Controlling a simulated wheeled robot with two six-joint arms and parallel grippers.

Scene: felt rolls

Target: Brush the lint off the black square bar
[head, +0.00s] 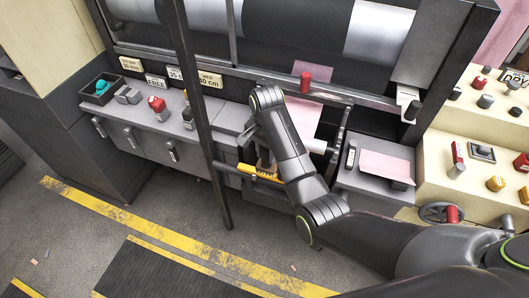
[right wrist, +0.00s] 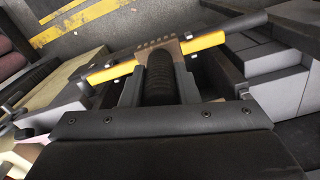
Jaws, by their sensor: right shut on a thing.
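My right gripper (right wrist: 158,90) is shut on a black ribbed handle (right wrist: 159,72), seen between its two jaws in the right wrist view. A brown head (right wrist: 157,45) with a row of dark dots sits at the handle's far end, like a brush. It overlaps a long bar with yellow stretches (right wrist: 207,41) and a black end (right wrist: 242,25); I cannot tell whether they touch. In the head view the yellow bar (head: 260,174) lies low at the machine front, beside my right gripper (head: 264,166). I cannot surely pick out the black square bar or lint on it. My left gripper is out of view.
A dark upright post (head: 201,110) stands left of my right arm. A grey ledge (head: 150,122) carries a black tray (head: 101,90) and a red knob (head: 157,104). Pink sheet (head: 385,166) lies on the right block. A cream control panel (head: 480,140) is at right.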

